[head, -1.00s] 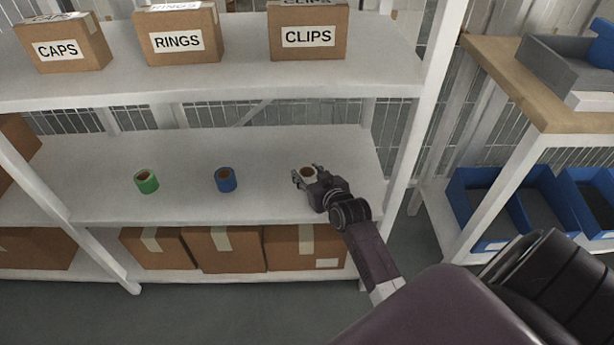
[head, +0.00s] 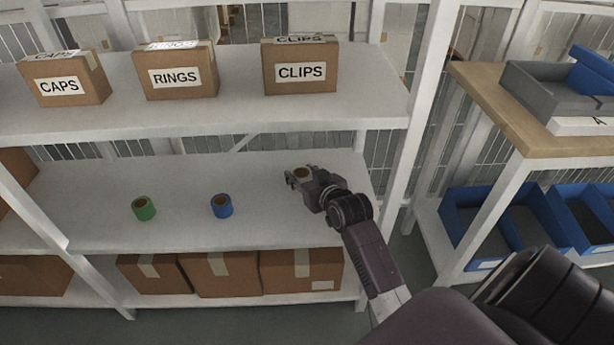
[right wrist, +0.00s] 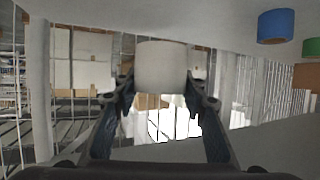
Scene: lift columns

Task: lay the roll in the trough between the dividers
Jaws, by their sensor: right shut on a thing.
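A white roll (head: 302,173) with a brown core is held by my right gripper (head: 303,179) above the right part of the middle shelf (head: 270,215). In the right wrist view the white roll (right wrist: 161,66) sits between the two fingertips of the right gripper (right wrist: 160,88), which are shut on it. A grey open tray (head: 545,90) is on the wooden bench at the right; I cannot tell whether it is the trough, and no dividers show clearly. My left gripper is not in view.
A green roll (head: 144,209) and a blue roll (head: 221,206) stand on the middle shelf. Boxes marked CAPS, RINGS and CLIPS (head: 300,66) stand on the shelf above. A white shelf post (head: 419,110) separates the rack from the wooden bench (head: 500,105). Blue bins (head: 480,225) are below.

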